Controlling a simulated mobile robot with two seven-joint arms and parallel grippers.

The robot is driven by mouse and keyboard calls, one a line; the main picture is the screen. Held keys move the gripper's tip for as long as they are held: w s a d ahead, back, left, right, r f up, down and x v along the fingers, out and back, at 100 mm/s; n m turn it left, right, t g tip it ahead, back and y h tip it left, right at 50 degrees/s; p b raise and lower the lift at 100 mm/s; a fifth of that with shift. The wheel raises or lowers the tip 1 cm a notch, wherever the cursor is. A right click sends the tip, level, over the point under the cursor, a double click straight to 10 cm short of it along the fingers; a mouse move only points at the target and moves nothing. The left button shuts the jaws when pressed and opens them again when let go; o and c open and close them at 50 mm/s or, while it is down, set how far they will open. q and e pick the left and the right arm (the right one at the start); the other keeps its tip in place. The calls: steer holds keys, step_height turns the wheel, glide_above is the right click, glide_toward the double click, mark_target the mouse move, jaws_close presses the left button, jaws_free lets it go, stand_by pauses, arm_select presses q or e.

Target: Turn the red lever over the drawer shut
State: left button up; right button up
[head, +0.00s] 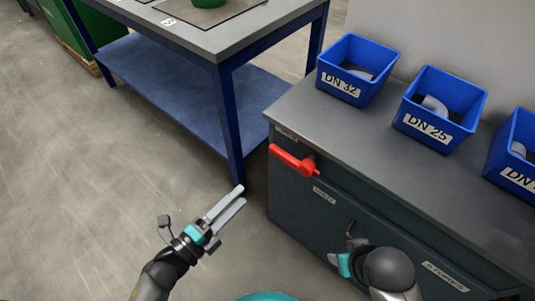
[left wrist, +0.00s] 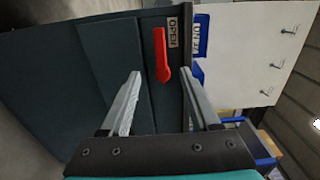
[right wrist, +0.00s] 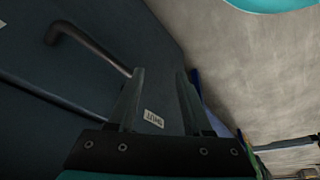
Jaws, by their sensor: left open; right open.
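The red lever (head: 293,160) sits on the front of the dark cabinet, near its top left corner in the head view. It points left, with its pivot at the right end. In the left wrist view the red lever (left wrist: 160,55) lies ahead between my fingers, beside a label reading OPEN (left wrist: 172,32). My left gripper (head: 233,198) is open and empty, left of the cabinet and apart from the lever. My right gripper (right wrist: 158,90) is open in front of the cabinet's lower front; in the head view its fingers are mostly hidden by my wrist. A SHUT label (right wrist: 153,118) shows between its fingers.
A bent dark handle (head: 351,232) sticks out of the cabinet front near my right gripper. Blue bins (head: 345,85) stand on the cabinet top (head: 330,125). A blue-framed workbench (head: 228,125) stands at the back left. The floor (head: 110,190) at left is clear.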

mark_target(280, 158)
arm_select(q)
steer(key=b+x, duration=0.3)
steer(key=x, duration=0.9)
steer(key=shift+d, duration=0.1)
steer(key=shift+x, duration=1.25)
arm_select(e)
steer(key=shift+w+a+r+t+y, duration=0.15)
steer(key=shift+w+a+r+t, duration=0.15)
steer(key=shift+r, duration=0.55)
steer(key=shift+w+a+r+t+y, duration=0.1)
steer(key=shift+w+a+r+t, duration=0.25)
steer(key=shift+r, duration=0.5)
steer(key=shift+w+a+r+t+y, duration=0.2)
steer(key=shift+r+t, duration=0.25)
steer(key=shift+r, duration=0.4)
arm_select(q)
jaws_close()
steer(key=shift+f, duration=0.1)
